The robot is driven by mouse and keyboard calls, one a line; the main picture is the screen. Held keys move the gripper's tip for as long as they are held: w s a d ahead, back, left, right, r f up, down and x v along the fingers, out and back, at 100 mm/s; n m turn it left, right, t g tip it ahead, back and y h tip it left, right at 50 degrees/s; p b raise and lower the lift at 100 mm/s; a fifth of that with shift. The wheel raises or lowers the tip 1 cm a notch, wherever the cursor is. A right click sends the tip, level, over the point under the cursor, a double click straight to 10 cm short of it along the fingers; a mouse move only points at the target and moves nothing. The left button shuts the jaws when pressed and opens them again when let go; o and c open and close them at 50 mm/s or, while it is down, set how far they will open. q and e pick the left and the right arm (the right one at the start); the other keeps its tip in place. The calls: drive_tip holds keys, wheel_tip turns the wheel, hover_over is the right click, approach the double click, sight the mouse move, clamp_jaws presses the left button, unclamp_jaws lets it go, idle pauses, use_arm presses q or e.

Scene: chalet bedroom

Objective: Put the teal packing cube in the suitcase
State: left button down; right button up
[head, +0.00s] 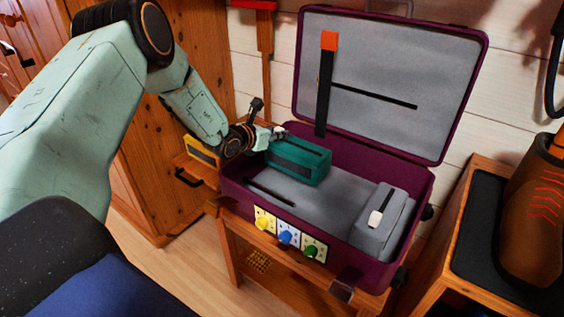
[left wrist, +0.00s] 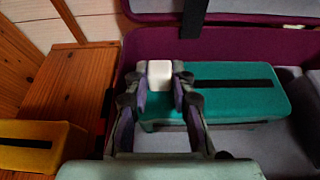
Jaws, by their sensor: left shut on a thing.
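The teal packing cube (head: 298,165) is a box with a dark strip along its top. It is over the back left part of the open burgundy suitcase (head: 232,185), within its walls in the head view. I cannot tell whether it touches the suitcase floor. My left gripper (head: 277,134) is at the cube's left end. In the left wrist view, the gripper (left wrist: 160,85) is shut on the white tab of the teal cube (left wrist: 238,80). The suitcase's wall also shows there (left wrist: 260,45). My right gripper is not in view.
A grey packing cube (head: 392,205) with a white tab lies at the suitcase's right end. A yellow cube (head: 204,152) is on the wood left of the suitcase. The raised lid (head: 440,70) stands behind. A brown boot (head: 535,220) stands at far right.

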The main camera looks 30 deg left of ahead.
sight(272, 143)
use_arm(q)
wheel_tip(272, 143, down, 2)
drive_tip(key=shift+a+f, duration=0.1)
drive_tip(key=shift+a, duration=0.05)
drive_tip(key=shift+s+f+b, duration=0.1)
drive_tip(key=shift+f+b, duration=0.45)
drive_tip(key=shift+b, duration=0.05)
wheel_tip(272, 143, down, 2)
drive_tip(key=shift+f+b, duration=0.15)
drive_tip(key=shift+b, duration=0.3)
drive_tip(key=shift+f, duration=0.15)
drive_tip(key=c, duration=1.4)
unclamp_jaws()
drive_tip(key=shift+f, duration=0.1)
drive_tip(key=shift+o, duration=1.3)
